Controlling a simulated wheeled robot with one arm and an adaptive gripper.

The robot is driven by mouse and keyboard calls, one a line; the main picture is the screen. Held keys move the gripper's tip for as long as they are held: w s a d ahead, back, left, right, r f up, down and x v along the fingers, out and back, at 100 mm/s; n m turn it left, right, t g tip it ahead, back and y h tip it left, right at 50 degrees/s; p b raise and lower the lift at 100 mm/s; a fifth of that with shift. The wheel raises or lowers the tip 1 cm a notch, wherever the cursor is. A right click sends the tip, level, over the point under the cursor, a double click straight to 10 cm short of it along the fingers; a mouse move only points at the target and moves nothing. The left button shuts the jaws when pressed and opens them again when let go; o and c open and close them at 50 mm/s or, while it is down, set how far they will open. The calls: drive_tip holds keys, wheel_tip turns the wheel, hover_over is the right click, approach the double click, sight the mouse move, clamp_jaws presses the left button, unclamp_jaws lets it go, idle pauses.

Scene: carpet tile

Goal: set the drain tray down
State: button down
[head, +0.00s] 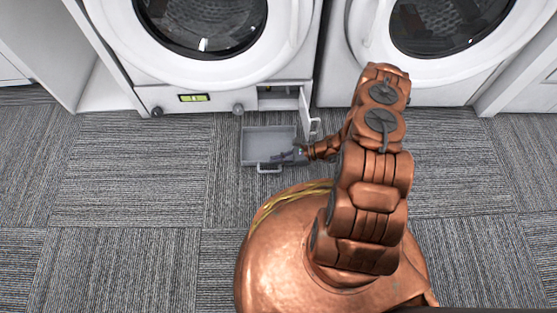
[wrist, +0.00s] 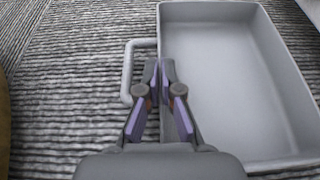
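The drain tray (head: 254,136) is a shallow grey open box with a bar handle on the side facing me. It is level, at or just above the carpet in front of the left machine; I cannot tell whether it touches. It looks empty. In the wrist view the tray (wrist: 235,70) fills the right side, with its handle at the left of its wall. My gripper (head: 283,156) reaches in from the right along the handle-side wall. In the wrist view my gripper (wrist: 159,72) has its fingertips nearly together on that wall, beside the handle. The pinched part is hidden.
Two white front-loading machines stand behind the tray. The left machine (head: 125,78) has an open compartment (head: 280,97) at its base, its small door (head: 306,108) swung out to the right, close to the tray and my arm. The carpet (head: 130,165) to the left is clear.

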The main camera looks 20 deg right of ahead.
drive_tip(key=c, duration=1.3)
unclamp_jaws()
drive_tip(key=shift+d+r, duration=0.2)
drive_tip(key=shift+d, duration=0.05)
drive_tip(key=p+v, duration=0.4)
drive_tip(key=v, duration=0.6)
drive_tip(key=shift+p, duration=0.4)
drive_tip(key=shift+v, duration=0.75)
drive_tip(key=shift+f, duration=0.1)
